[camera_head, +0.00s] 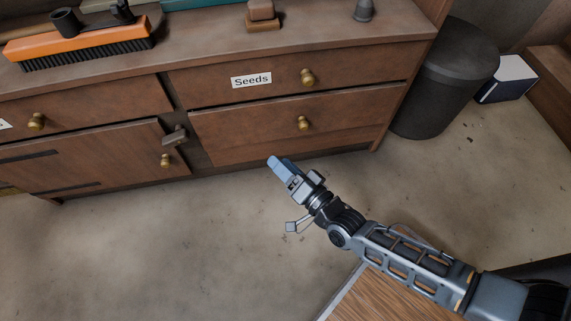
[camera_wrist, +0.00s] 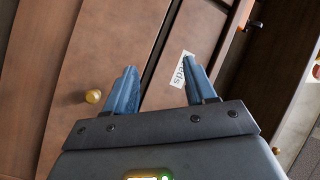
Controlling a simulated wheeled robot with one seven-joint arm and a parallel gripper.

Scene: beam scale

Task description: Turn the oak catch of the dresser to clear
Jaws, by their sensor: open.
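The dresser (camera_head: 225,140) is a brown wooden cabinet with brass knobs. Its catch (camera_head: 175,136) is a small grey-brown piece on the upright between the lower left door (camera_head: 100,160) and the right drawers. The catch lies slanted by the door's upper right edge; whether it overlaps the door is hard to tell. My gripper (camera_head: 279,166) is open and empty, in front of the lower right drawer, to the right of the catch and lower in the picture. In the wrist view its two blue fingers (camera_wrist: 162,72) stand apart, facing the drawer fronts. I cannot make out the catch there.
The drawer labelled Seeds (camera_head: 252,80) has a brass knob (camera_head: 307,77); the lower drawer knob (camera_head: 303,123) is near my gripper. An orange brush (camera_head: 75,45) lies on the top. A dark bin (camera_head: 445,75) stands at right. The floor before the dresser is clear.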

